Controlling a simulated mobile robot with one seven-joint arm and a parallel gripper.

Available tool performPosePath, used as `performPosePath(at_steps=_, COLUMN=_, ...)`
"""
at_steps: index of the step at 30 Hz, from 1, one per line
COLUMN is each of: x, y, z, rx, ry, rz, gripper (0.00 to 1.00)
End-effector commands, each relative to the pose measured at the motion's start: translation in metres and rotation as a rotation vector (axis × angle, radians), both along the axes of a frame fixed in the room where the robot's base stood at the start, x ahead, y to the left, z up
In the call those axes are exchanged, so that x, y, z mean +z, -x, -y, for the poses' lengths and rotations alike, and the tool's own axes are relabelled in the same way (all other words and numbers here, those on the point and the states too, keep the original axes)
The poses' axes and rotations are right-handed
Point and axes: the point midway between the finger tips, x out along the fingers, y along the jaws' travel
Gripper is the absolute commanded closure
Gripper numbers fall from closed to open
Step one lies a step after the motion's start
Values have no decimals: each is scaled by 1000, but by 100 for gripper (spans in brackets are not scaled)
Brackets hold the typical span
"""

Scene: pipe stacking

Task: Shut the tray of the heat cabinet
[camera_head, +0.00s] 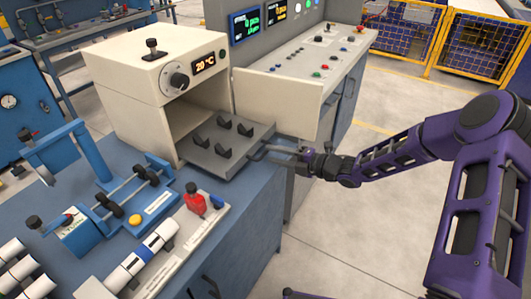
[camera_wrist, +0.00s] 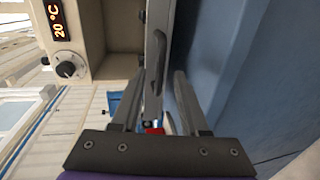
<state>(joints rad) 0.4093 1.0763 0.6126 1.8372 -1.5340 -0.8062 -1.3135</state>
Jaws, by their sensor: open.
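The beige heat cabinet (camera_head: 128,70) stands on the blue bench, its display reading 20 °C. Its grey tray (camera_head: 205,158) is pulled out of the open front and carries several dark holders. The tray's bar handle (camera_head: 268,150) sticks out to the right. My gripper (camera_head: 301,159) is at the outer end of this handle. In the wrist view my gripper (camera_wrist: 160,82) is open, with the tray edge and its handle (camera_wrist: 156,62) seen ahead between the fingers. I cannot tell whether a finger touches the handle.
A control console (camera_head: 305,85) with buttons stands right behind the tray. On the bench in front are a blue fixture (camera_head: 128,207) and a panel with a red valve (camera_head: 195,200). The floor (camera_head: 345,225) right of the bench is clear around my arm.

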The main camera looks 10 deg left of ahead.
Motion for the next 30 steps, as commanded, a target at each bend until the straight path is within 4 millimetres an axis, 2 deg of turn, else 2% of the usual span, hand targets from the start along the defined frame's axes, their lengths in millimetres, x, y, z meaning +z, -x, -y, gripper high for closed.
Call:
performPosePath(at_steps=3, x=-4, y=-6, z=-19, rx=1, ry=-1, rz=-1, gripper=56)
performPosePath(at_steps=7, x=-6, y=-10, z=-30, rx=1, ry=-1, rz=1, gripper=56)
performPosePath(at_steps=18, x=-7, y=-12, z=-35, rx=-1, ry=0, rz=0, gripper=56)
performPosePath(at_steps=20, x=-7, y=-12, z=-35, rx=-1, ry=0, rz=0, gripper=65)
performPosePath(at_steps=26, x=-7, y=-12, z=-35, rx=-1, ry=0, rz=0, gripper=100)
performPosePath(at_steps=30, x=-7, y=-12, z=-35, rx=-1, ry=0, rz=0, gripper=100)
